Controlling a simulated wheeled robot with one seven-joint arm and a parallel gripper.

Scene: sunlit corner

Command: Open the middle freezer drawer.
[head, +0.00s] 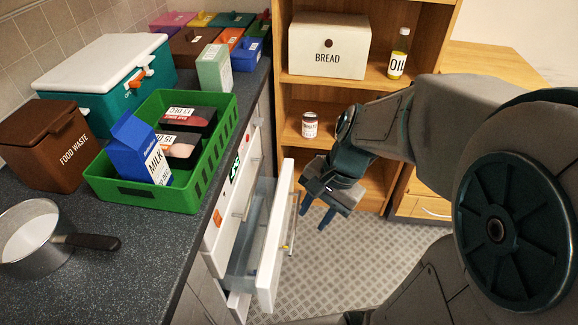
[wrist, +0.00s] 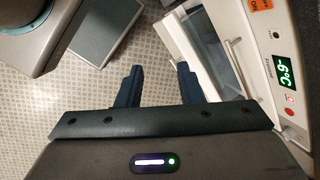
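The freezer stands under the counter, with a lit display on its top panel (wrist: 287,72). Below that panel in the head view is a shut upper drawer (head: 222,232) with a bar handle. Beneath it the middle drawer (head: 276,240) is pulled well out, its white front standing clear of the freezer and its clear bin showing behind. The drawer front also shows in the wrist view (wrist: 180,55). My gripper (head: 316,212) is just right of the drawer front, fingers downward. In the wrist view its two fingers (wrist: 159,70) are apart with only floor between them. It appears clear of the drawer handle (head: 291,222).
The counter edge (head: 215,200) runs above the freezer. A green crate (head: 150,197) and a pot (head: 28,240) stand on the counter. A wooden shelf (head: 365,85) stands behind my gripper. Patterned floor (head: 335,265) is clear right of the drawer.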

